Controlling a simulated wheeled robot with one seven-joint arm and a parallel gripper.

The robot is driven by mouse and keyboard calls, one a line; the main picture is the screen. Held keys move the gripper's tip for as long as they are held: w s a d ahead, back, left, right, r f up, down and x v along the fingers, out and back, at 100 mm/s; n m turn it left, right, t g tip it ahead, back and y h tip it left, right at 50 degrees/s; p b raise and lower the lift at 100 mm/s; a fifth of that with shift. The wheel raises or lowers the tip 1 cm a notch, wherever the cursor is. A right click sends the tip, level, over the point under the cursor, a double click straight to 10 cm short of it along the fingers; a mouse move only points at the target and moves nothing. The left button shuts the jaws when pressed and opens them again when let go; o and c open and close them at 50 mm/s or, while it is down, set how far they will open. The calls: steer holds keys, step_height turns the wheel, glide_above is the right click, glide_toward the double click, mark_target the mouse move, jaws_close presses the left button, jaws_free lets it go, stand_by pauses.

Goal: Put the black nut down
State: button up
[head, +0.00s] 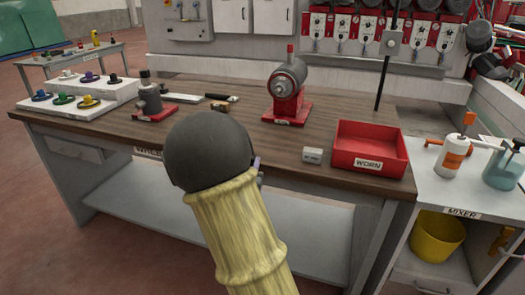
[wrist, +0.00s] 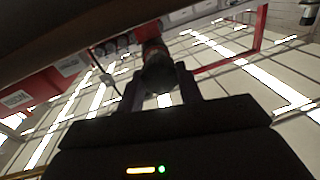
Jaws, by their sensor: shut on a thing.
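In the wrist view, my gripper (wrist: 158,72) is shut on a dark, rounded thing, the black nut (wrist: 158,80), which sits between the two fingers. Its exact shape is hard to make out in the dim picture. In the head view, my own arm's dark ball and yellow sleeve hide the nut and nearly all of the gripper. Only a sliver of the gripper shows at the arm's right side, over the front of the wooden bench (head: 235,125).
A red tray labelled WORN (head: 368,162) stands at the bench's right end, beside a small pale block (head: 313,155). A red machine (head: 287,90) stands behind. A dark cylinder on a red base (head: 150,100) and white stepped racks (head: 75,105) are left. Bare wood lies between.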

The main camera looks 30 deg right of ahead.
steer(key=a+f+n+t+y, duration=0.1)
steer(key=a+f+n+y, duration=0.1)
steer(key=a+f, duration=0.6)
steer(key=a+f+n+t+y, duration=0.2)
steer(key=a+f+y, duration=0.3)
steer(key=f, duration=1)
steer(key=a, duration=0.3)
steer(key=shift+s+a+f+n+t, duration=0.2)
steer(key=shift+a+f+n+t, duration=0.1)
steer(key=shift+a+n, duration=0.1)
